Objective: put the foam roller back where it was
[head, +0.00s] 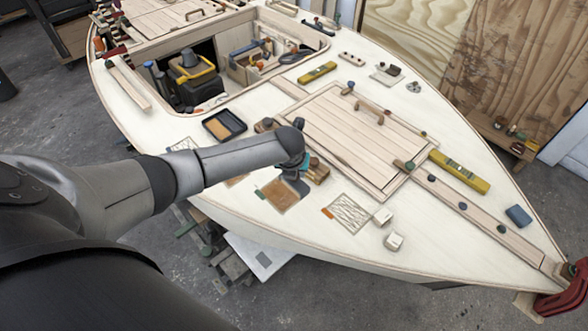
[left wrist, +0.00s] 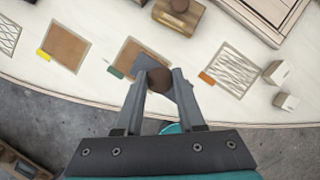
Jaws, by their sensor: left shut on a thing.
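My left gripper (head: 296,184) reaches in from the left and hangs over the near edge of the deck. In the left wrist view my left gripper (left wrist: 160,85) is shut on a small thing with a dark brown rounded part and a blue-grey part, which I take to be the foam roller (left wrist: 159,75). The fingers hide much of it. It is over or just beside a brown square patch (left wrist: 142,55) with a green tab; I cannot tell whether it touches the deck. The patch also shows in the head view (head: 277,196). My right gripper is not in view.
A wooden block with a round knob (left wrist: 182,17) stands close to my gripper. A hatched square (head: 350,213) and two small white blocks (head: 394,241) lie to the right. A black tray (head: 223,125) lies behind my arm. A raised wooden hatch (head: 355,140) is beyond.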

